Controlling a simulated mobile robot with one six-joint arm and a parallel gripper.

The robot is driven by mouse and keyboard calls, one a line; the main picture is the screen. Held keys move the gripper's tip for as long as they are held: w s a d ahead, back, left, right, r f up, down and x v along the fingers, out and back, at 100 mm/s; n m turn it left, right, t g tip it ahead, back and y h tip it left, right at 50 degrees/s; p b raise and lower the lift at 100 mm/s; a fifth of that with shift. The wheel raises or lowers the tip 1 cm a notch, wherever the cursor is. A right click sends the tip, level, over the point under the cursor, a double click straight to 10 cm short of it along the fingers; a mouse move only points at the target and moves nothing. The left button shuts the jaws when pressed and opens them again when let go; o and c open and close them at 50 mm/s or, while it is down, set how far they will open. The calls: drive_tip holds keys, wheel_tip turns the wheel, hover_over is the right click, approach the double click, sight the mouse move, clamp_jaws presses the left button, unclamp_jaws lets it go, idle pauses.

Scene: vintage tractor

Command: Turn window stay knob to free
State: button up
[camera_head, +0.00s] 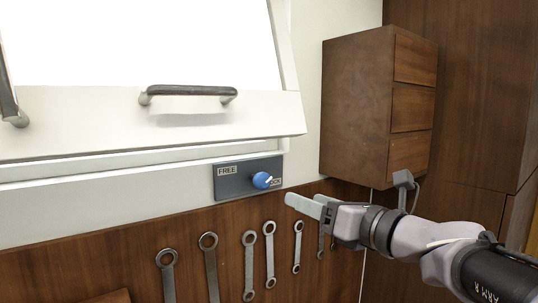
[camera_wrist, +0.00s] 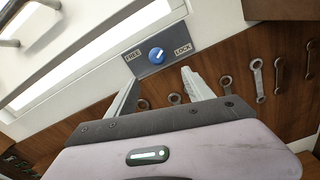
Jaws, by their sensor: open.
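The window stay knob (camera_head: 262,180) is a round blue knob with a white pointer mark. It sits on a dark grey plate (camera_head: 222,186) below the window, labelled FREE at its left and LOCK at its right. In the head view the knob partly covers the LOCK label. My gripper (camera_head: 300,204) is just to the right of and below the plate, apart from the knob. In the wrist view the knob (camera_wrist: 156,55) lies beyond the fingertips of my gripper (camera_wrist: 160,80), roughly between them. The fingers are spread open and empty.
Above the plate is a tilted white window frame (camera_head: 60,122) with a dark handle (camera_head: 188,91). Several wrenches (camera_head: 209,262) hang on the wooden panel below. A wooden drawer cabinet (camera_head: 357,105) stands out from the wall at right, above my arm.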

sight(266, 179)
drive_tip(key=p+x, duration=0.1)
drive_tip(key=x, duration=0.4)
drive_tip(key=p+x, duration=0.1)
drive_tip(key=x, duration=0.4)
drive_tip(key=r+p+x, duration=0.1)
drive_tip(key=x, duration=0.4)
drive_tip(key=shift+a+r+p, duration=0.1)
drive_tip(key=shift+a+p, duration=0.1)
drive_tip(key=shift+p, duration=0.2)
drive_tip(key=shift+w+a, duration=0.25)
drive_tip(key=shift+w, duration=0.2)
drive_tip(key=shift+s, duration=0.15)
drive_tip(key=shift+c, duration=1.2)
clamp_jaws()
